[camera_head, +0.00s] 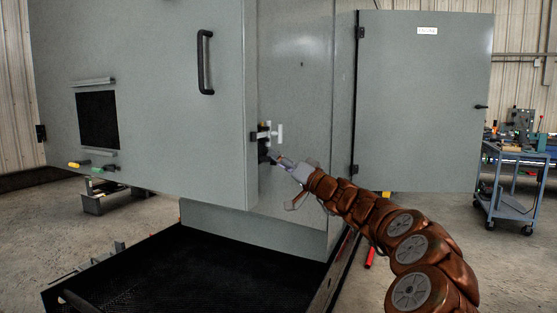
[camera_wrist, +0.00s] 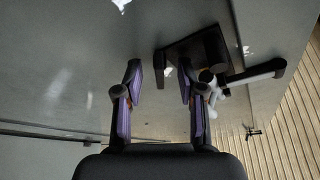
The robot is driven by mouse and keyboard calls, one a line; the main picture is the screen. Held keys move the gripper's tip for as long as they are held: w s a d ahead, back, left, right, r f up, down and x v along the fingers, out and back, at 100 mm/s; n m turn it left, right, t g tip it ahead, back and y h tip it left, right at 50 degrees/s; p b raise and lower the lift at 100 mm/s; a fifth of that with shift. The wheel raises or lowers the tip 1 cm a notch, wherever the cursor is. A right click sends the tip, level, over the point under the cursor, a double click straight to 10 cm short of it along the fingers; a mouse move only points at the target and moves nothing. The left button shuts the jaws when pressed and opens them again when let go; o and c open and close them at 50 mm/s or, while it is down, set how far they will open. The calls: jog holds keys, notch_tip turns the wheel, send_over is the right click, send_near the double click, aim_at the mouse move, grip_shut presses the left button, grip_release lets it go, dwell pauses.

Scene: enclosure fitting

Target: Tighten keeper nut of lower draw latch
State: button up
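The lower draw latch (camera_head: 264,134) is on the side of the large grey enclosure, near the edge of its front; it has a dark base and a pale bar sticking out. In the wrist view its dark plate (camera_wrist: 195,50) and bar (camera_wrist: 255,73) lie at upper right. My gripper (camera_head: 279,157) is just below and right of the latch. The right finger overlaps the plate's lower part, beside a pale round part (camera_wrist: 207,77). I cannot make out the keeper nut or any contact.
The grey enclosure (camera_head: 160,40) fills the left and middle, with a black handle (camera_head: 204,62). An open grey door (camera_head: 425,100) stands at right. A black tray (camera_head: 190,275) lies below. A blue cart (camera_head: 515,180) stands far right, with clear floor in front.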

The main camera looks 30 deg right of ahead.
grip_shut()
dwell(0.3)
